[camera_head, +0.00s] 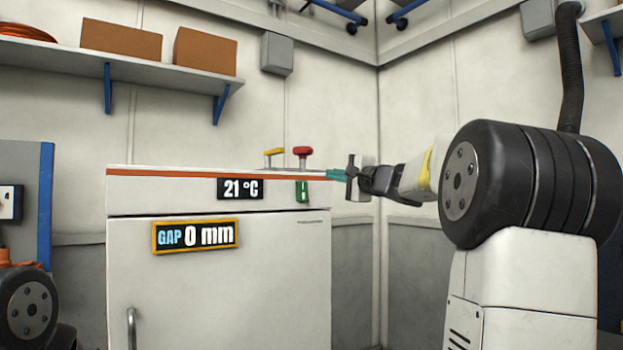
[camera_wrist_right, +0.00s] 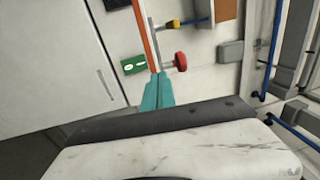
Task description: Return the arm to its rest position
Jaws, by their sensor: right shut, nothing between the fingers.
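My right gripper (camera_head: 337,175) is raised at the right end of the white cabinet, with its teal fingertips pointing left toward the cabinet's upper right corner. Its fingers are closed together with nothing between them. In the right wrist view the teal fingers (camera_wrist_right: 157,92) show side by side near the cabinet's orange-striped edge; I cannot tell whether they touch it. My right arm (camera_head: 540,185) comes in from the right. My left gripper does not show in either view.
The white cabinet (camera_head: 215,285) has its door shut, with displays reading "21 °C" (camera_head: 240,188) and "GAP 0 mm" (camera_head: 195,236). A red knob (camera_head: 302,151) and a yellow handle (camera_head: 274,152) stand above its top. A shelf (camera_head: 60,62) holds boxes at upper left.

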